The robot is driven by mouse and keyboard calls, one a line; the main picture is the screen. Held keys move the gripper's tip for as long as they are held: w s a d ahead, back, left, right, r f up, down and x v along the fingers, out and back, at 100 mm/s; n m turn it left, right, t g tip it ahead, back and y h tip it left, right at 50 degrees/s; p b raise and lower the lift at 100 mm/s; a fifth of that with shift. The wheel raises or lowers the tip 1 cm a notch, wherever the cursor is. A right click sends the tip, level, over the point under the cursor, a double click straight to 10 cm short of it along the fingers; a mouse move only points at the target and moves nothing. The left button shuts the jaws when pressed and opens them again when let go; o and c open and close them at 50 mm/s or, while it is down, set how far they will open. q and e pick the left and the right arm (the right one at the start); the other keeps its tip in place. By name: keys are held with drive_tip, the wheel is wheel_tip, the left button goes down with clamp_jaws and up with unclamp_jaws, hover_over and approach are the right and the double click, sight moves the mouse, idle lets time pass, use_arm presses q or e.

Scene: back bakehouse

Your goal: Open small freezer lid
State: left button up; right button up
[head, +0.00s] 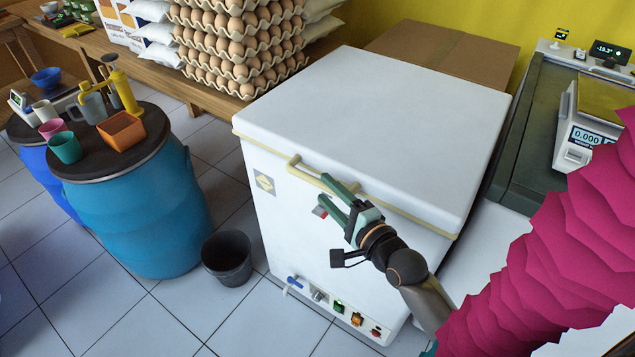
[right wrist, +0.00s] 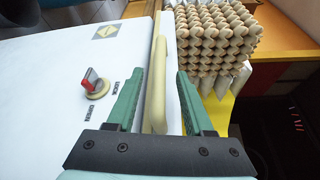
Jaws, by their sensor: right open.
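The small white freezer (head: 290,215) stands in the middle of the head view, its lid (head: 390,120) lying flat and closed. A cream bar handle (head: 308,173) runs along the lid's front edge; it also shows in the right wrist view (right wrist: 159,85). My right gripper (head: 325,188) is open at the handle. In the right wrist view its green fingers (right wrist: 160,80) stand on either side of the bar, with gaps visible. A red-tipped knob (right wrist: 95,86) with small lettering sits on the freezer front beside the fingers. My left gripper is out of view.
Egg trays (head: 235,45) stand on a wooden bench behind the freezer at left. A cardboard box (head: 445,52) is behind the lid. A scale (head: 590,130) stands at right. A blue barrel (head: 140,215) and dark bucket (head: 228,258) stand left; tiled floor is clear in front.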

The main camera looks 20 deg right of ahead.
drive_tip(key=shift+x, duration=2.3)
clamp_jaws()
drive_tip(key=shift+f, duration=0.1)
